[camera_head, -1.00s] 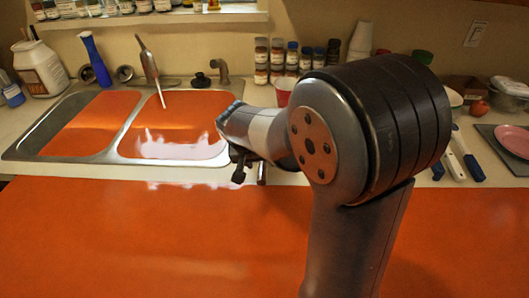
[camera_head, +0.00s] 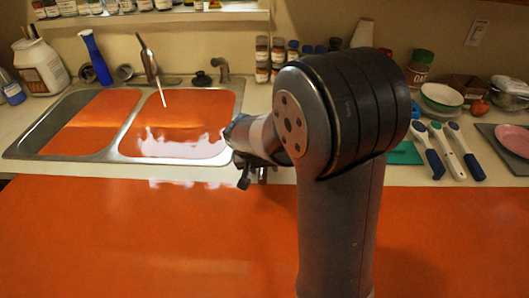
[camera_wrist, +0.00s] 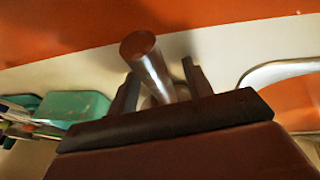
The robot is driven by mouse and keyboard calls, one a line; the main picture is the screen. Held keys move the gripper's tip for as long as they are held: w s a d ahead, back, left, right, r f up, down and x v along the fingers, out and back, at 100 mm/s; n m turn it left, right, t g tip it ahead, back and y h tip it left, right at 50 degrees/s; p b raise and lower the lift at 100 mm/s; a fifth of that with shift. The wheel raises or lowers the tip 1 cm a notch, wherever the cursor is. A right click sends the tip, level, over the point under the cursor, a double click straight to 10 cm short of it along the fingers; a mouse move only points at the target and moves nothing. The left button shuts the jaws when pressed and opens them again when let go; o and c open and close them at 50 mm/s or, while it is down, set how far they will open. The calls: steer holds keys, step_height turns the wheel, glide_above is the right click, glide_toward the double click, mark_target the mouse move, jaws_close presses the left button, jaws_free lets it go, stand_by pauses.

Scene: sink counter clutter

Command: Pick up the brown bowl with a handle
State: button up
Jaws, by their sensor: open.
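My gripper (camera_head: 253,181) is open and low over the counter's front strip, just right of the sink's right basin. In the wrist view its fingers (camera_wrist: 160,71) stand apart, with a shiny rod with a round brown end (camera_wrist: 148,62) showing between them. The rod's lower part is hidden behind the gripper body. I cannot tell whether it is the handle of the brown bowl or whether the fingers touch it. No whole brown bowl with a handle is clearly visible in the head view; my arm covers the counter behind the gripper.
The double sink (camera_head: 128,128) lies left of my gripper. Spice jars (camera_head: 262,58) stand along the wall. Brushes (camera_head: 452,152), a green-and-white bowl (camera_head: 441,99) and a pink plate (camera_head: 513,141) are at right. A teal item (camera_wrist: 72,107) also shows in the wrist view.

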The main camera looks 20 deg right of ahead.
steer(key=shift+f, duration=0.15)
jaws_close()
stand_by(0.4)
